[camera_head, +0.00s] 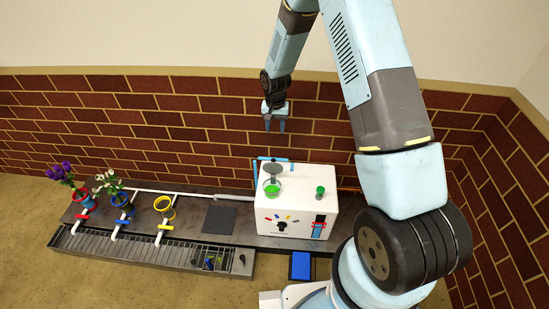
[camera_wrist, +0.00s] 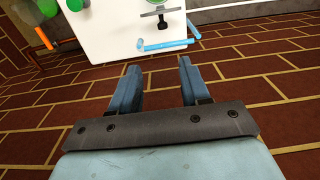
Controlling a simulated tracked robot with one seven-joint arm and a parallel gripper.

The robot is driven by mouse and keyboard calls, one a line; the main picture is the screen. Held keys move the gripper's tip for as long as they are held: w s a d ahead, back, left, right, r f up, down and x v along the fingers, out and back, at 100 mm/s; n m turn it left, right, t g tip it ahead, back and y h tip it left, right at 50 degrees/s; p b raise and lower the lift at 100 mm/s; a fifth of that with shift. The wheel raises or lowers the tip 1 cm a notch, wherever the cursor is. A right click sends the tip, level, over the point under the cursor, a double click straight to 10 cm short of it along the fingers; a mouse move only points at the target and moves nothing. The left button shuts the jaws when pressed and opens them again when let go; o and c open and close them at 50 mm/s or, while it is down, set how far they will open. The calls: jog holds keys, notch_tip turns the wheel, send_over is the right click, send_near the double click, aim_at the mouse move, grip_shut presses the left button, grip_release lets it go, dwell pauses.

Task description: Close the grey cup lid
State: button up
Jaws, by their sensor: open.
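The grey cup lid (camera_head: 272,169) is a flat round disc on top of the white box, raised behind a green cup (camera_head: 272,189) and apart from its rim. In the wrist view a thin grey piece that looks like the lid's edge (camera_wrist: 153,13) shows at the top, beside the partly cut-off green cup (camera_wrist: 158,2). My gripper (camera_head: 275,130) is open and empty, pointing down in front of the brick wall, above and behind the lid. Its two fingers (camera_wrist: 159,66) are well apart, with nothing between them.
The white box (camera_head: 291,180) also bears a small green knob (camera_head: 320,190). A blue bar (camera_wrist: 169,45) runs along its rear edge near the lid. The air around my gripper is clear.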

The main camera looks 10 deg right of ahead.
send_over(273, 159)
notch_tip(273, 159, down, 4)
notch_tip(273, 159, down, 13)
jog(key=shift+w+f, duration=0.15)
dwell(0.5)
jog(key=shift+c, duration=0.2)
grip_shut()
jog(key=shift+d, duration=0.35)
jog(key=shift+a, duration=0.15)
